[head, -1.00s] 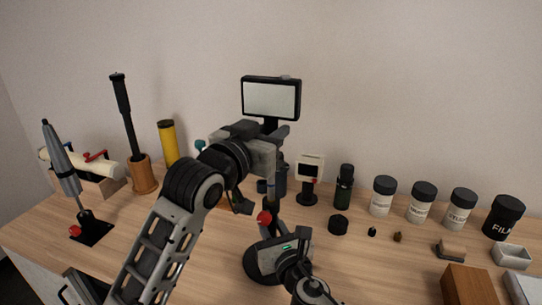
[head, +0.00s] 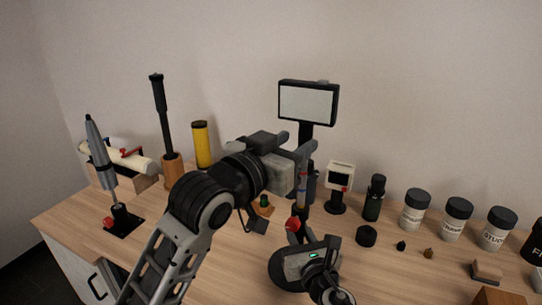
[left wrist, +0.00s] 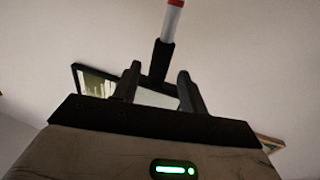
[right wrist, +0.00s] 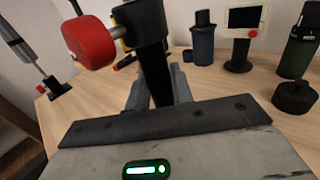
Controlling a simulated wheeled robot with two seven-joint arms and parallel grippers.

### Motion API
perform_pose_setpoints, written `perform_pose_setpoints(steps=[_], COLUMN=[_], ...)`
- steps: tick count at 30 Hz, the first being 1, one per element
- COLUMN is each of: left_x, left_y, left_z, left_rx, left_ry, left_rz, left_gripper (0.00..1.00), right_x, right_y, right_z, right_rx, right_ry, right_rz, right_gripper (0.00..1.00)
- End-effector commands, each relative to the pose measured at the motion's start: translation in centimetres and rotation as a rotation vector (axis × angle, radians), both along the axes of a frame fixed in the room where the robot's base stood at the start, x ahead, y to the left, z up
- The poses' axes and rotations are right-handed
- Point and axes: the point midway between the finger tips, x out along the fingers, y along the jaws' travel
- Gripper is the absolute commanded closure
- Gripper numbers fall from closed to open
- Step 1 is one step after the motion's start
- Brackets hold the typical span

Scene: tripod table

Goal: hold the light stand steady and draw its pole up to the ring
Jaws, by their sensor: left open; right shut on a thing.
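The light stand has a round black base (head: 278,262), a red knob (head: 292,225) and a flat lit panel (head: 308,102) on top. Its thin pole shows a red band and white section in the left wrist view (left wrist: 172,22). In the head view, coloured bands show just below my left fingers. My left gripper (head: 298,142) is open at the upper pole, below the panel; its fingers (left wrist: 155,85) point towards the black part under the panel. My right gripper (right wrist: 160,92) is shut on the black lower tube (right wrist: 152,50), below the knob. The head view partly hides this grip.
Behind stand a small screen on a foot (head: 340,180), a dark bottle (head: 374,198) and several labelled jars (head: 452,216). At left are a yellow tube (head: 202,145), a wooden holder (head: 172,170) and a grey-barrelled tool (head: 98,150). Some tabletop between is clear.

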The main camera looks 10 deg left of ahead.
Motion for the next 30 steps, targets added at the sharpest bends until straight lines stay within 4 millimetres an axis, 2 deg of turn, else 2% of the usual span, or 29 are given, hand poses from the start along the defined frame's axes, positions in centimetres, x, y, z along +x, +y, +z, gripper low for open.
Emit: perform_pose_setpoints(steps=[6, 12, 26, 27, 29, 30], left_x=[-4.0, -6.1, -6.6, -6.6, -6.6, -6.6], left_y=[2.4, 3.7, 3.9, 3.9, 3.9, 3.9], left_z=[-0.1, 0.0, 0.0, 0.0, 0.0, 0.0], left_rx=[0.002, 0.000, 0.000, 0.000, 0.000, 0.000], left_ry=[-0.001, -0.001, -0.002, -0.002, -0.002, -0.002], left_rz=[0.001, 0.000, 0.000, 0.000, 0.000, 0.000], left_gripper=[0.58, 0.58, 0.58, 0.58, 0.58, 0.58], right_x=[-0.1, -0.1, -0.1, -0.1, -0.1, -0.1], right_y=[0.0, 0.0, 0.0, 0.0, 0.0, 0.0], right_z=[-0.2, -0.2, -0.2, -0.2, -0.2, -0.2], right_rx=[-0.001, -0.001, -0.002, -0.002, -0.002, -0.002], right_ry=[0.004, 0.004, 0.002, 0.002, 0.002, 0.002], right_rz=[0.001, 0.001, 0.001, 0.001, 0.001, 0.001], right_gripper=[1.00, 1.00, 1.00, 0.69, 0.52, 0.52])
